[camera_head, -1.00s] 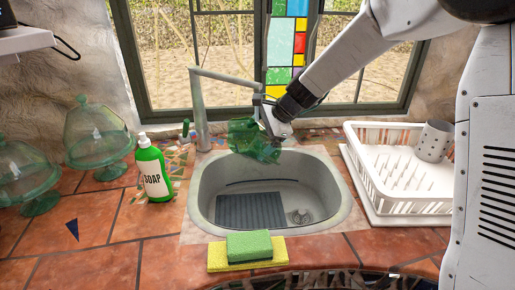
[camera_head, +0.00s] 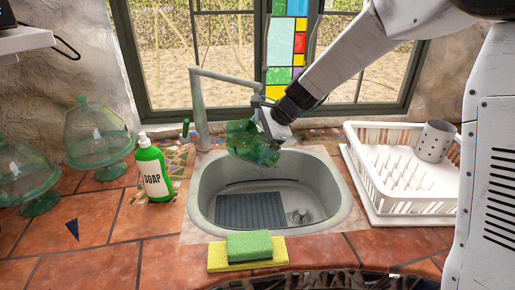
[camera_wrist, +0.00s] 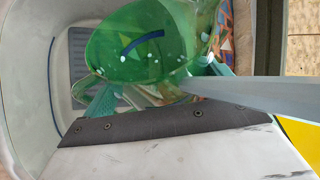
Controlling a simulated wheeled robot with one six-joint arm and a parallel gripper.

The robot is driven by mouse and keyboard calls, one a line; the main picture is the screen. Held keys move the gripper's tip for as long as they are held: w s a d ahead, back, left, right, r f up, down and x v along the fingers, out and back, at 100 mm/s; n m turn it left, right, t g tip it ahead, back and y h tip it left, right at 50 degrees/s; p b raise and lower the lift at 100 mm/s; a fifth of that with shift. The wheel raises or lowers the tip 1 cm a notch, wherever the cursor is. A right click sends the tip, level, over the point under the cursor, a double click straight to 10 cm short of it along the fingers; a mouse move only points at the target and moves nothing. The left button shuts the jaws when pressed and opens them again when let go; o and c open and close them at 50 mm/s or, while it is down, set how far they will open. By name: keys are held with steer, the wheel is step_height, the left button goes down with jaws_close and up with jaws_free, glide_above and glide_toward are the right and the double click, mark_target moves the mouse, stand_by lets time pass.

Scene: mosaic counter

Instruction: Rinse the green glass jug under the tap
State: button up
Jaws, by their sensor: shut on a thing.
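The green glass jug (camera_head: 246,142) is held tilted above the back of the sink (camera_head: 345,208), close below the end of the tap (camera_head: 201,105). My gripper (camera_head: 268,130) is shut on the jug, reaching in from the upper right. In the wrist view the jug (camera_wrist: 140,42) is see-through green, with pale spots on it that could be drops or glints. The tap's grey spout (camera_wrist: 262,91) crosses close beside it there. I cannot make out a water stream. My gripper's fingers are partly hidden by the glass.
A green soap bottle (camera_head: 152,170) stands left of the sink, with glass domes (camera_head: 98,135) farther left. A green sponge (camera_head: 249,245) lies on a yellow one (camera_head: 218,258) at the front edge. A white dish rack (camera_head: 405,207) with a grey holder (camera_head: 434,141) stands right.

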steer(key=s+d, duration=0.6)
steer(key=s, duration=0.1)
steer(key=shift+s+d, duration=0.15)
steer(key=shift+s, duration=0.1)
stand_by(0.6)
steer(key=shift+r, duration=0.1)
steer(key=shift+s+d+r, duration=1.25)
steer(key=shift+s+r, duration=0.2)
steer(key=shift+s, duration=0.1)
